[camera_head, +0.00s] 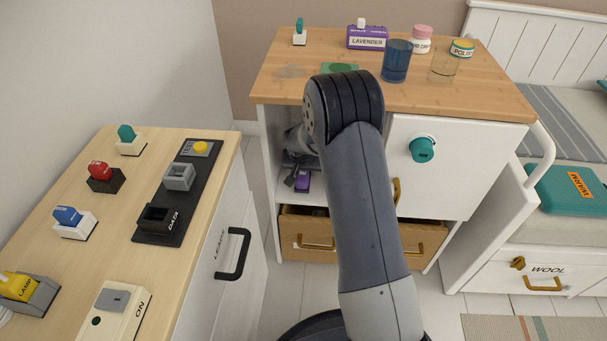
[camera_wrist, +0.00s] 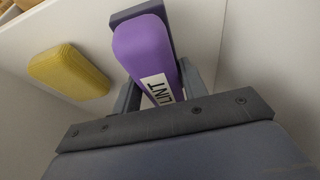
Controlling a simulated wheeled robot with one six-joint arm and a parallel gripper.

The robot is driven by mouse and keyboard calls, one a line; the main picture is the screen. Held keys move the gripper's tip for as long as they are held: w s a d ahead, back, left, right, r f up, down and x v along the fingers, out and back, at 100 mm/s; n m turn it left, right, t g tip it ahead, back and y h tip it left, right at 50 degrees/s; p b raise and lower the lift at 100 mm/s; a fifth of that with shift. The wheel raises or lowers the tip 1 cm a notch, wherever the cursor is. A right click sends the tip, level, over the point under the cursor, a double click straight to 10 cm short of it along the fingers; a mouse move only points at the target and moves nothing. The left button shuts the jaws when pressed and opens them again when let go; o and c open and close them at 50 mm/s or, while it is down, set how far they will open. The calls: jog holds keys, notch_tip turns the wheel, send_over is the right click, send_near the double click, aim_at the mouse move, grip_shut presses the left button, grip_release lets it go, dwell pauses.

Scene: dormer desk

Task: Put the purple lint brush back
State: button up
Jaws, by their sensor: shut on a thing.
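The purple lint brush (camera_wrist: 143,50) with a white LINT label is between the fingers of my gripper (camera_wrist: 158,88) in the wrist view. The gripper is shut on it. A dark grey strip lies along the far end and right side of the brush; I cannot tell if it is part of the brush or a holder. In the head view the purple brush (camera_head: 302,181) shows small beside my gripper (camera_head: 295,178), in the open shelf space of the wooden-topped cabinet (camera_head: 272,85). My arm hides part of that space.
A yellow sponge-like block (camera_wrist: 68,72) is left of the brush in the wrist view. Below the shelf is a wooden drawer (camera_head: 420,235). A white door with a teal knob (camera_head: 421,150) is right of my arm. The desk with switches (camera_head: 190,265) stands to the left.

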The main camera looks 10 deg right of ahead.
aim_at(303, 173)
jog(key=shift+f, duration=0.35)
jog(key=shift+f, duration=0.25)
jog(key=o, duration=1.1)
jog(key=shift+r, duration=0.1)
jog(key=shift+r, duration=0.1)
jog(key=shift+r, duration=0.35)
jog(key=p+v, duration=0.2)
jog(key=v, duration=0.3)
jog(key=shift+s+a, duration=0.1)
jog(key=shift+s, duration=0.1)
jog(key=s+a, duration=0.1)
jog(key=s, duration=0.2)
jog(key=s+a, duration=0.1)
jog(key=s, duration=0.3)
jog(key=s+a, duration=0.1)
jog(key=s, duration=0.3)
jog(key=shift+a+f+b, duration=0.3)
